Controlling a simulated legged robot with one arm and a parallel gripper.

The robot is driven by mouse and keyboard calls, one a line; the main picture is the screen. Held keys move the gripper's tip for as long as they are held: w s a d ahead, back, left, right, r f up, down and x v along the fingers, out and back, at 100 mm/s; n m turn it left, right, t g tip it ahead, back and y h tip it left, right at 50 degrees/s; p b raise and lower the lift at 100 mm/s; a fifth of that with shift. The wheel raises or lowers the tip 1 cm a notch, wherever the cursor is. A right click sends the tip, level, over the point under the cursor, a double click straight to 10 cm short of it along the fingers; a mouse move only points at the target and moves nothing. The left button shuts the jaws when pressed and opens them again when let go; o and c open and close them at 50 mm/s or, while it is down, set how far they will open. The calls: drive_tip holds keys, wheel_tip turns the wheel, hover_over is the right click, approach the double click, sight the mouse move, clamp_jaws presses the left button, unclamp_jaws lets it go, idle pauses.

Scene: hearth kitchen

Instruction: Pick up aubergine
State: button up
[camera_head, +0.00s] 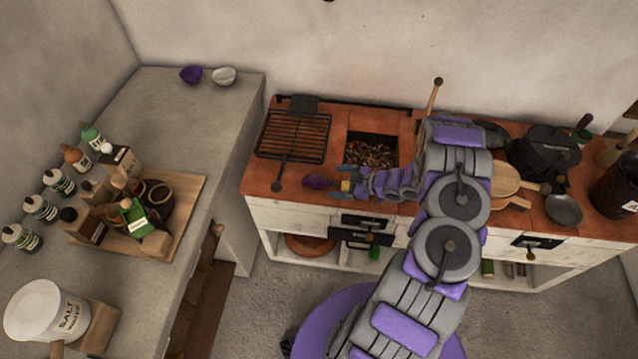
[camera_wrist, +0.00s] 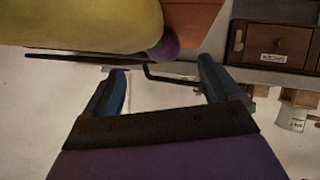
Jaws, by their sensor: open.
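The aubergine (camera_head: 317,181) is dark purple and lies on the terracotta worktop, just below the grill rack. In the wrist view a purple rounded end (camera_wrist: 167,50) shows beyond the fingers, partly hidden by a large yellow thing; it looks like the aubergine. My gripper (camera_head: 343,184) is low over the worktop, just right of the aubergine, with its fingers pointing left towards it. In the wrist view my gripper (camera_wrist: 163,82) has its two fingers wide apart, and nothing is gripped between them.
A yellow object (camera_head: 346,186) sits by my fingers and fills the wrist view's upper left (camera_wrist: 80,25). The grill rack (camera_head: 292,137) and ember pit (camera_head: 371,150) lie behind. Pans and a black pot (camera_head: 545,152) stand right. The worktop's front edge is close.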

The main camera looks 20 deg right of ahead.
sight(328, 182)
drive_tip(key=shift+w+a+f, duration=0.25)
drive_tip(key=shift+w+a, duration=0.2)
drive_tip(key=shift+a, duration=0.1)
drive_tip(key=b+x, duration=0.1)
drive_tip(key=x, duration=0.3)
drive_tip(key=shift+w+f, duration=0.2)
drive_tip(key=shift+f, duration=0.15)
drive_tip(key=shift+w+a, duration=0.1)
drive_tip(key=shift+a, duration=0.1)
drive_tip(key=shift+c, duration=0.3)
drive_tip(key=c, duration=1.2)
